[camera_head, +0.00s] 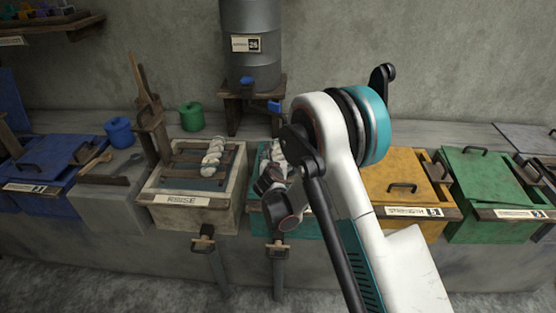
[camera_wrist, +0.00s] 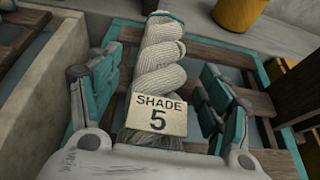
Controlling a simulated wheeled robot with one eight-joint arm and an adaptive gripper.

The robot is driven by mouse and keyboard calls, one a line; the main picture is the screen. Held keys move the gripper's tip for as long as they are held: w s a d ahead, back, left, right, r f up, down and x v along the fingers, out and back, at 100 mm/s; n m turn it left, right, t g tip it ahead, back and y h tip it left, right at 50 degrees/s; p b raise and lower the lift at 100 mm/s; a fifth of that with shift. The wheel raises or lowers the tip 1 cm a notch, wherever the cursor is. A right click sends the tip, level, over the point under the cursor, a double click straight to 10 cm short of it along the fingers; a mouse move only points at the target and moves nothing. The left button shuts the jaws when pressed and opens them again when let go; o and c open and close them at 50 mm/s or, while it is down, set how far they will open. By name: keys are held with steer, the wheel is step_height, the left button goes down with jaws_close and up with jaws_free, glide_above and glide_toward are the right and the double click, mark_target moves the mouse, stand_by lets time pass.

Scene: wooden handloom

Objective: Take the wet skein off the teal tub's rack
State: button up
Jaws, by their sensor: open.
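The wet skein (camera_wrist: 165,60) is a thick off-white twist lying on the wooden rack (camera_wrist: 208,55) of the teal tub. A tag reading "SHADE 5" (camera_wrist: 157,113) lies on its near part. My gripper (camera_wrist: 160,82) is open, with one finger on each side of the skein and gaps visible to both. The skein's near end is partly hidden by the tag and my gripper's body. In the head view the skein (camera_head: 276,151) and the teal tub (camera_head: 258,219) are largely hidden behind my arm.
The RINSE tub (camera_head: 188,217) stands left of the teal tub with another skein (camera_head: 213,160) on its slats. Right are a yellow box (camera_head: 405,208) and a green box (camera_head: 490,228). A grey barrel (camera_head: 250,45) stands behind. Floor in front is clear.

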steer(key=c, duration=1.2)
steer(key=shift+r, duration=0.1)
steer(key=shift+c, duration=0.2)
